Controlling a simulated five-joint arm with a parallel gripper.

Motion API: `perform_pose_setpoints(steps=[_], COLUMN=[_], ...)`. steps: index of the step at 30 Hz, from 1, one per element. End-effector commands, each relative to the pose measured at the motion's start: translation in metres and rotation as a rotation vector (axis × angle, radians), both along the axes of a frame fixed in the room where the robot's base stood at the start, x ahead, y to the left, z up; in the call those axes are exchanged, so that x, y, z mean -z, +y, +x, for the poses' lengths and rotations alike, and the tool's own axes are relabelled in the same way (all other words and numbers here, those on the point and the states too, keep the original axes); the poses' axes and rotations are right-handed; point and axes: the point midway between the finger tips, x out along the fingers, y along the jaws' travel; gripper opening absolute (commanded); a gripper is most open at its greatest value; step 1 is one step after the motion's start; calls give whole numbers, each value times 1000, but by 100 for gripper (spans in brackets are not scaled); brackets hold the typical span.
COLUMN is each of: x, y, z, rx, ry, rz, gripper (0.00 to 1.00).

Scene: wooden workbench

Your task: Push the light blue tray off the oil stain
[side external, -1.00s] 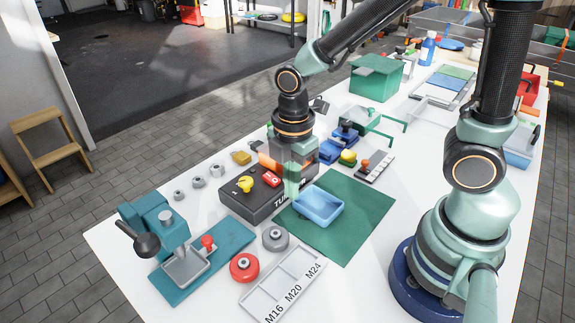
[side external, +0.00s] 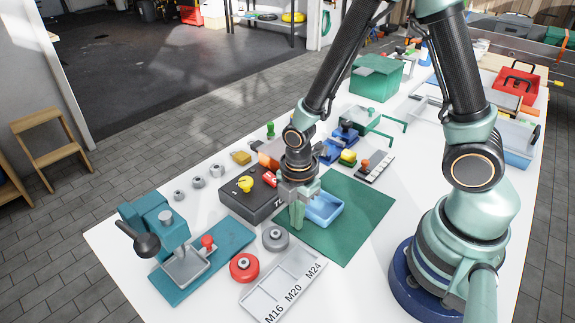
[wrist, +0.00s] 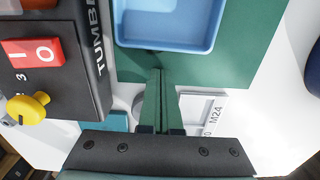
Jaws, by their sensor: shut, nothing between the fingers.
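The light blue tray (side external: 325,208) sits on the green mat (side external: 352,215), near its left part. In the wrist view the tray (wrist: 165,38) is at the top, with its near rim just beyond my fingertips. My gripper (side external: 296,226) is shut and empty, pointing down at the tray's near-left side and covering part of it. In the wrist view its fingers (wrist: 156,75) are together, a small gap short of the rim. No oil stain shows clearly; a small dark patch at the tray's near rim may be stain or shadow.
The black tumbler box (side external: 252,197) stands close at the mat's left. The mat's right part is clear.

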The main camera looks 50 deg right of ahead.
Motion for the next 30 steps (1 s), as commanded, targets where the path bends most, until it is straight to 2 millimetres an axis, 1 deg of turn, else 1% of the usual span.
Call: perform_pose_setpoints(steps=[1,3,6,20,23,30], x=[0,0,0,-1,-1,-1], y=[-7,-13,-19,-24,-35,-82], z=[0,0,-1,-1,-1,-2], rx=[5,3,1,1,5,9], ry=[-1,-1,-1,0,0,0], rz=[0,0,0,0,0,0], gripper=[0,0,0,0,0,0])
